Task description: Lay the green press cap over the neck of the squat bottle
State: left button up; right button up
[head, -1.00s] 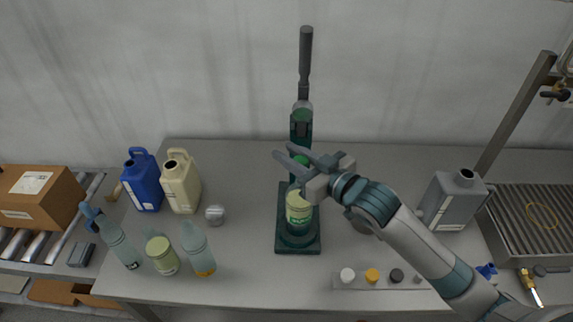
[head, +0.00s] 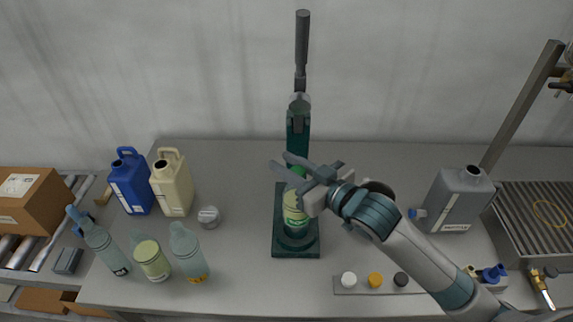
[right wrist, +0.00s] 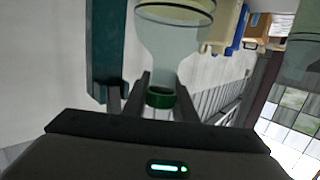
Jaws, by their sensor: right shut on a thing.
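The squat bottle (head: 295,212), clear with a pale yellow-green label, stands upright on the dark green base of the press (head: 296,250). My right gripper (head: 281,163) is over its top, coming in from the right, and is shut on the green press cap (head: 299,172). In the right wrist view the cap (right wrist: 160,97) sits between the two fingers (right wrist: 164,103), in line with the bottle's neck (right wrist: 170,75) and right at its end. I cannot tell whether it rests on the neck. The fingers partly hide the neck in the head view. My left gripper is out of view.
The press column (head: 298,135) and raised lever (head: 302,45) stand just behind the bottle. A rack (head: 362,289) with white, orange and dark caps is at front right. A grey jug (head: 455,200) stands right. Blue (head: 130,183) and cream (head: 172,185) jugs and several bottles stand left.

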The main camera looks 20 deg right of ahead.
jog(key=shift+f, duration=0.25)
jog(key=o, duration=1)
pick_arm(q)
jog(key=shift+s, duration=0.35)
pick_arm(e)
jog(key=shift+r, duration=0.1)
